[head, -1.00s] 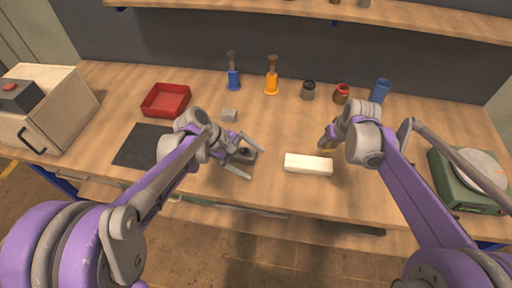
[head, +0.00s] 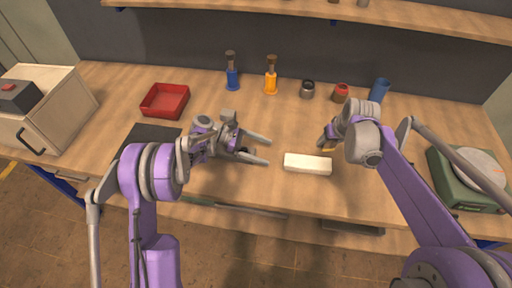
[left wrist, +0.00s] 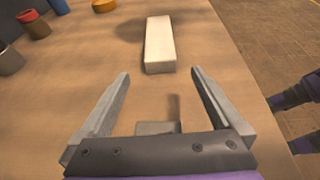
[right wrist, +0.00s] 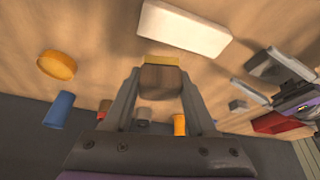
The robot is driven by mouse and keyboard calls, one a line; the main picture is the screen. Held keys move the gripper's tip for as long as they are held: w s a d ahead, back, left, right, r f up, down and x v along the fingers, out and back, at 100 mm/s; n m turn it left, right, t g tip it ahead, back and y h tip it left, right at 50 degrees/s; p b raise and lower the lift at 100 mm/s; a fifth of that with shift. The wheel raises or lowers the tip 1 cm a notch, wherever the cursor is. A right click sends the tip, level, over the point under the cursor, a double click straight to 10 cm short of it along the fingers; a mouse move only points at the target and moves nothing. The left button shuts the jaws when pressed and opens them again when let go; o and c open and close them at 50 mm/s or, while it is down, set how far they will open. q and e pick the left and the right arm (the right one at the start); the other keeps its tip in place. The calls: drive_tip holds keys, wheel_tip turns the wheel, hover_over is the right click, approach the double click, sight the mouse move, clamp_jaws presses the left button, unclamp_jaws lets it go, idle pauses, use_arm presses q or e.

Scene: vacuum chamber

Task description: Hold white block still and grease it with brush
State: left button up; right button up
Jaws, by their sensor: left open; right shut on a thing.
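The white block (head: 308,163) lies flat on the bench between my two grippers. My left gripper (head: 266,151) is open and empty, pointing at the block's left end. In the left wrist view the block (left wrist: 160,45) is just beyond and between the open fingertips (left wrist: 160,73), apart from them. My right gripper (head: 328,145) is just behind the block's right end. In the right wrist view it is shut on the brush (right wrist: 160,80), a brown piece with a yellowish end, held apart from the white block (right wrist: 185,27).
A red tray (head: 165,101), blue bottle (head: 232,80), orange bottle (head: 271,82), dark jar (head: 307,90), red-topped jar (head: 341,93) and blue cup (head: 379,90) stand behind. An orange round dish (right wrist: 57,65) shows in the right wrist view. A green device (head: 465,185) stands right.

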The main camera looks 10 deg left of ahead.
sight(287, 159)
use_arm(q)
drive_tip(key=x, duration=0.9)
drive_tip(key=shift+d, duration=0.2)
clamp_jaws()
